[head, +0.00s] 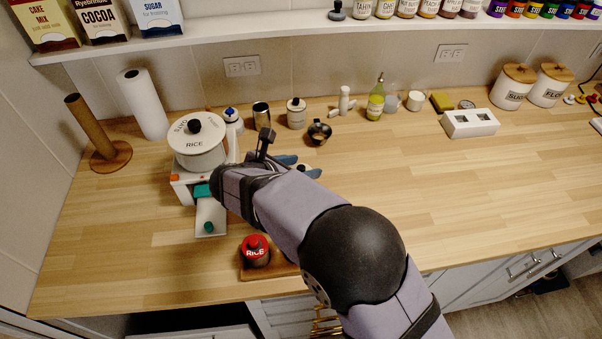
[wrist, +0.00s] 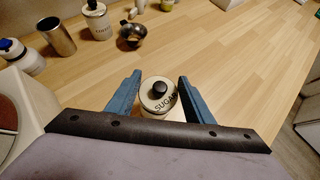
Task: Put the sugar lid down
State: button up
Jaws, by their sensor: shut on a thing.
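The sugar lid (wrist: 150,101) is a round cream disc with a black knob and the word SUGAR, seen in the wrist view. My gripper (wrist: 159,76) has its two blue fingers on either side of the lid and is shut on it. A pale surface shows just below the lid; I cannot tell what it is. In the head view my gripper (head: 306,165) is over the left half of the wooden counter (head: 400,180). There the lid is mostly hidden by my arm.
A white RICE pot (head: 199,162) stands left of my arm. A steel cup (head: 261,115), a cream canister (head: 297,119) and a small dark cup (head: 319,139) stand behind my gripper.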

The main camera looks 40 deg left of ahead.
aim_at(304, 166)
notch_tip(304, 166, up, 8)
jog(key=shift+f+b, duration=0.25)
jog(key=shift+b, duration=0.45)
jog(key=shift+w+d+r, duration=0.2)
jog(key=shift+w+r, duration=0.05)
jog(key=shift+w, duration=0.05)
jog(key=w+f+n+y+p, duration=0.2)
jog(key=w, duration=0.2)
jog(key=s+a+f+n+g+y, duration=0.3)
jog(key=s+a+f+n+y, duration=0.2)
jog(key=s+a+n, duration=0.4)
jog(key=shift+w+a+f+m+b, duration=0.25)
jog(key=shift+w+f+m, duration=0.1)
jog(key=shift+f, duration=1.3)
jog(key=shift+w+a+f+m+b, duration=0.2)
jog(key=shift+f+m+b, duration=0.1)
jog(key=shift+f, duration=1.35)
jog(key=shift+w+a+f+m+b, duration=0.2)
jog(key=shift+w+f+m, duration=0.15)
jog(key=shift+f, duration=1.3)
jog(key=shift+f, duration=0.2)
